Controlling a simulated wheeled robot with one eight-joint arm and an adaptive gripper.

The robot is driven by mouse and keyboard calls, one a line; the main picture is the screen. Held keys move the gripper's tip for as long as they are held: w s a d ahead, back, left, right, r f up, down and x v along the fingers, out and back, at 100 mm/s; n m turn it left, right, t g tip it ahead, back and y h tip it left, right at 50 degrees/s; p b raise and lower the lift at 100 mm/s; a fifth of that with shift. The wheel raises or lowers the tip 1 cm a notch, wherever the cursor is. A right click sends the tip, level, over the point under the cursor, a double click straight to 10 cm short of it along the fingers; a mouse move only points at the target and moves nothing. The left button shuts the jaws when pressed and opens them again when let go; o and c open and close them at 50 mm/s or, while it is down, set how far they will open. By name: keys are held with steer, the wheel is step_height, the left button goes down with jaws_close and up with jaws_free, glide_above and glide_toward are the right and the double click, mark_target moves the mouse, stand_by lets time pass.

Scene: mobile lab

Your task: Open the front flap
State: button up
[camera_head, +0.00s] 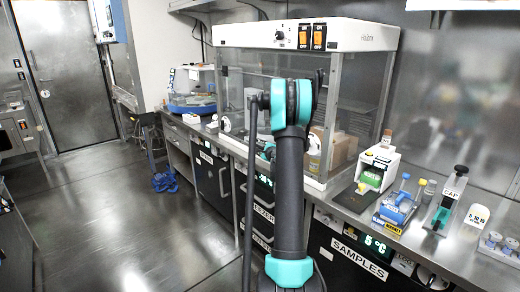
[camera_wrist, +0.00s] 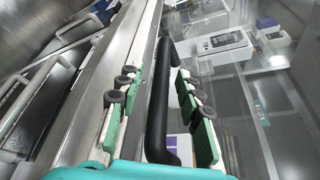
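The front flap is a clear pane (camera_head: 237,88) on the front of a white-topped cabinet in the head view. In the wrist view the pane (camera_wrist: 255,115) fills the right side. A black bar handle (camera_wrist: 160,100) runs upright through the middle of the wrist view. My gripper (camera_wrist: 165,105) is open, with one green-padded finger on each side of the handle. The right finger looks close to the handle; I cannot tell whether it touches. A gap shows on the left. My arm hides the gripper and handle in the head view.
The white cabinet top (camera_head: 350,36) carries orange-lit switches. A metal counter (camera_head: 345,197) runs below, with a white device (camera_head: 378,165), a blue rack (camera_head: 398,207) and a capping tool (camera_head: 447,205) to the right. The floor (camera_head: 110,215) at left is mostly clear.

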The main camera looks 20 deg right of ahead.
jaws_close()
stand_by(0.3)
